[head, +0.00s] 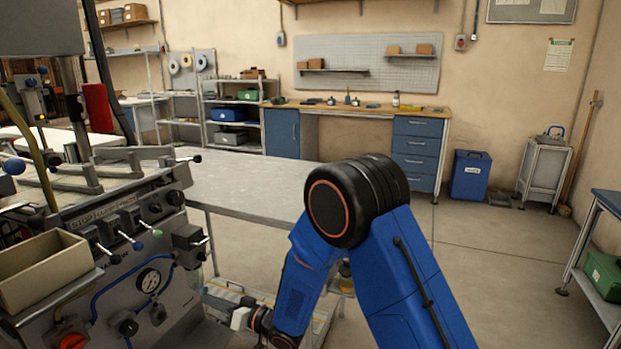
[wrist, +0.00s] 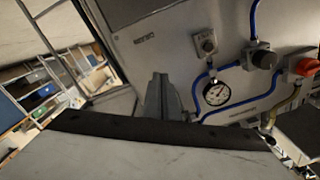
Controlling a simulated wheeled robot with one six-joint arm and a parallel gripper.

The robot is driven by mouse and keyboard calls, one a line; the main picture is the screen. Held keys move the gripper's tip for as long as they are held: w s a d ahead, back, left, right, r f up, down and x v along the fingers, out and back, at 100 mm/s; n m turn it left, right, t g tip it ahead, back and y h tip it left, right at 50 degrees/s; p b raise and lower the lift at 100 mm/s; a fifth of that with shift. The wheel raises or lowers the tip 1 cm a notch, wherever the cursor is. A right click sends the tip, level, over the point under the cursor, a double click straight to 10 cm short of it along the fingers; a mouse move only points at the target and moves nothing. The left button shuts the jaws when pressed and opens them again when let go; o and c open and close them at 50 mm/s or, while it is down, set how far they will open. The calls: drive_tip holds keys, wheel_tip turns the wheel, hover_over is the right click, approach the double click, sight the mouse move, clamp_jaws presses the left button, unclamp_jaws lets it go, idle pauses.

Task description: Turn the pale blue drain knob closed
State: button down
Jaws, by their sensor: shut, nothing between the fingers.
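The pale blue drain knob (head: 137,246) appears as a small ball on the end of a lever on the front of the grey machine, in the head view. My gripper (wrist: 163,85) is shut and empty, pointing toward the machine's panel in the wrist view. In the head view, my gripper's end is low, right of and below the levers, apart from the knob; its fingertips are hard to tell there.
The panel carries a round gauge (head: 149,280), also in the wrist view (wrist: 216,92), a blue hose (head: 108,308), a black knob (wrist: 262,58) and a red knob (head: 73,340). A tan bin (head: 45,268) sits at left. A grey table (head: 255,193) stands behind my arm.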

drive_tip(key=shift+f, duration=0.4)
drive_tip(key=shift+v, duration=3)
drive_tip(key=shift+s, duration=0.1)
